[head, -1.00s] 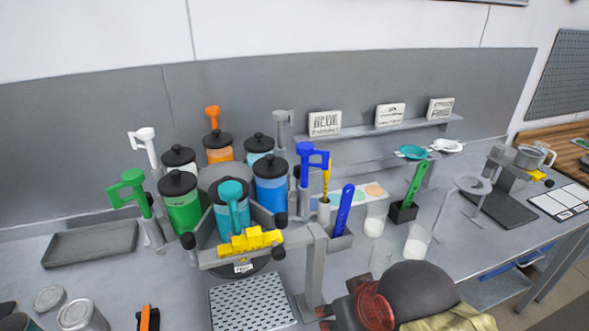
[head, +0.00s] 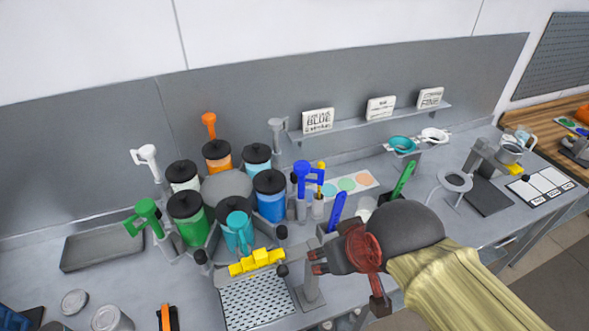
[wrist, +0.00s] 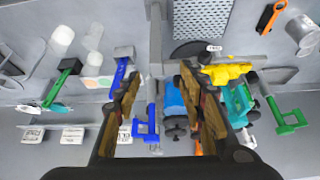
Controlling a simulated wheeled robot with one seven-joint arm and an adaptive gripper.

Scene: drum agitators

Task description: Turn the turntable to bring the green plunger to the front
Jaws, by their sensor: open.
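The turntable (head: 228,187) carries several black-lidded canisters. The green plunger (head: 146,216) stands at its left, beside the green canister (head: 186,222). The teal plunger (head: 238,228) is at the front, behind the yellow piece (head: 257,262) on the grey crossbar. The blue plunger (head: 306,178) is at the right. My gripper (head: 315,262) is open and empty, right of the yellow piece and close to the crossbar's right end. In the wrist view its fingers (wrist: 160,85) are spread, with the green plunger (wrist: 285,116) off to the right. Contact with the crossbar cannot be told.
A grey post (head: 310,290) supports the crossbar's right end. A perforated plate (head: 258,302) lies in front. An empty grey tray (head: 102,246) is at the left.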

